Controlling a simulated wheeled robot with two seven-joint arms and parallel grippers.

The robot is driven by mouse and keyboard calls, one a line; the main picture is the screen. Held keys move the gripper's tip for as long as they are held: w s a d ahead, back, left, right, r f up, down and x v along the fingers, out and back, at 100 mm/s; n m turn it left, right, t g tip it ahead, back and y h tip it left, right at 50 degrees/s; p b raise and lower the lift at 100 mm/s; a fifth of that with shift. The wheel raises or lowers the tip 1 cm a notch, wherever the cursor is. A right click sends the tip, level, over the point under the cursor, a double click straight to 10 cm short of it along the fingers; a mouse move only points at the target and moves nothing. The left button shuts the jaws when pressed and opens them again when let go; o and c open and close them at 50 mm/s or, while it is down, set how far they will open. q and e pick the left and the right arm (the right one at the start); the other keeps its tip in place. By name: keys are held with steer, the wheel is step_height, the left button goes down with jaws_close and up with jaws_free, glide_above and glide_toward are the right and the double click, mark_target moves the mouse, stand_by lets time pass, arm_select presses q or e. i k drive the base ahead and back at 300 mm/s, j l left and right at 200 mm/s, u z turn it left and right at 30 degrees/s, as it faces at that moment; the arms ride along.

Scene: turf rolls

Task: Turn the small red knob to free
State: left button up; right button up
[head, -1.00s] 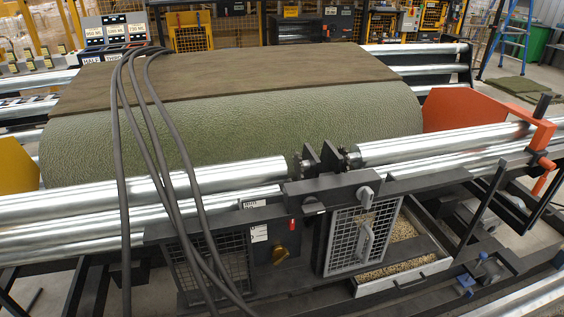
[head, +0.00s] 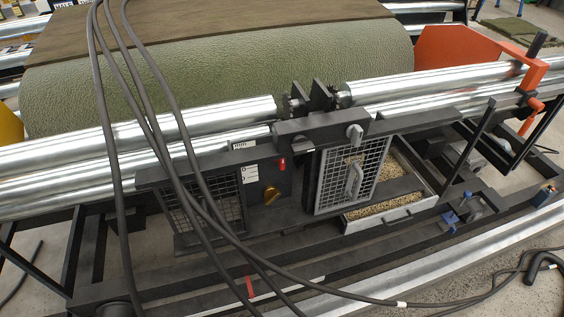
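A small red knob (head: 282,163) is on the dark panel below the silver rollers, near the middle of the head view. It looks upright, but its exact setting is too small to read. A larger brass-coloured knob (head: 270,195) sits just below it on the same panel. A white label (head: 250,174) is to the left of the red knob. Neither of my grippers is in view.
Black cables (head: 150,130) hang across the front, left of the knob. A mesh door (head: 350,180) with a handle is right of the panel. An open tray of pellets (head: 390,214) juts out beside it. A green turf roll (head: 220,85) lies behind the rollers.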

mark_target(281, 163)
steer(key=k+l+z, duration=0.1)
steer(key=l, duration=0.25)
steer(key=k+l+z, duration=0.1)
steer(key=l, duration=0.25)
steer(key=k+l+z, duration=0.1)
steer(key=k+l, duration=0.15)
steer(key=k+l+z, duration=0.1)
steer(key=l, duration=0.35)
steer(key=k+l+z, duration=0.1)
steer(key=l, duration=0.3)
steer(key=k, duration=0.05)
